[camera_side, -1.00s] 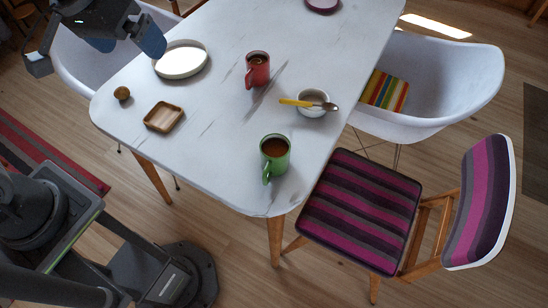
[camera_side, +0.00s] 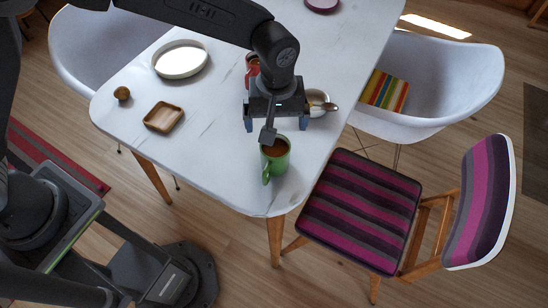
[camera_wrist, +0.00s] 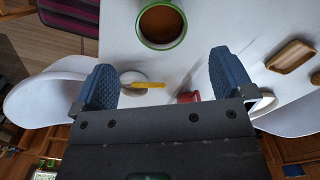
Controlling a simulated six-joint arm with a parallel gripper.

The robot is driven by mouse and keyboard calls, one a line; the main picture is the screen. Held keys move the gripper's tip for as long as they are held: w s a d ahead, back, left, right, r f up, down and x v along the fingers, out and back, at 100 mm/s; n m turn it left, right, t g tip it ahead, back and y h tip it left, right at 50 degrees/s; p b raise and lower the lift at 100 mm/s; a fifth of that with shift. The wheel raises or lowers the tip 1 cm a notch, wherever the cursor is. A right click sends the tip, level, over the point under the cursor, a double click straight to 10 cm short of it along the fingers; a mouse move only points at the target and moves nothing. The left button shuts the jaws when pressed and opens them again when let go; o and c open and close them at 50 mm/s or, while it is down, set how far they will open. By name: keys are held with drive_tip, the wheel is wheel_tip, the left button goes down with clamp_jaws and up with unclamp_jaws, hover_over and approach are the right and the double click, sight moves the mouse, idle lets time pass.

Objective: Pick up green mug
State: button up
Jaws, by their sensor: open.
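The green mug (camera_side: 275,163) stands upright near the front corner of the white table, with brown liquid inside and its handle toward the front left. In the wrist view the mug (camera_wrist: 162,22) shows at the top, beyond the fingertips and between their lines. My gripper (camera_side: 277,122) hangs just behind and above the mug in the side view. In the wrist view my gripper (camera_wrist: 165,75) has its two blue fingers wide apart with nothing held between them. A dark part of my gripper overlaps the mug's far rim in the side view.
A red mug (camera_side: 252,66) and a white bowl (camera_side: 318,98) with a spoon stand behind my gripper, partly covered. A wooden square dish (camera_side: 163,117), a small brown ball (camera_side: 122,93) and a white plate (camera_side: 181,60) lie left. The table (camera_side: 215,160) is clear left of the green mug.

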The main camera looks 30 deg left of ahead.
sight(276, 143)
wheel_tip(276, 143, down, 12)
drive_tip(key=shift+s+r, duration=0.15)
drive_tip(key=shift+r, duration=0.05)
idle(0.4)
drive_tip(key=shift+c, duration=0.3)
drive_tip(key=c, duration=1)
drive_tip(key=shift+c, duration=0.5)
drive_tip(key=shift+r, duration=0.2)
drive_tip(key=shift+w+a+r, duration=0.2)
drive_tip(key=shift+a+r, duration=1.55)
drive_tip(key=shift+a, duration=0.15)
drive_tip(key=shift+w+a+r, duration=0.25)
drive_tip(key=shift+a+r, duration=1.5)
drive_tip(key=shift+a, duration=0.1)
drive_tip(key=shift+w+a+r, duration=0.2)
drive_tip(key=shift+a+r, duration=1.55)
drive_tip(key=shift+a, duration=0.15)
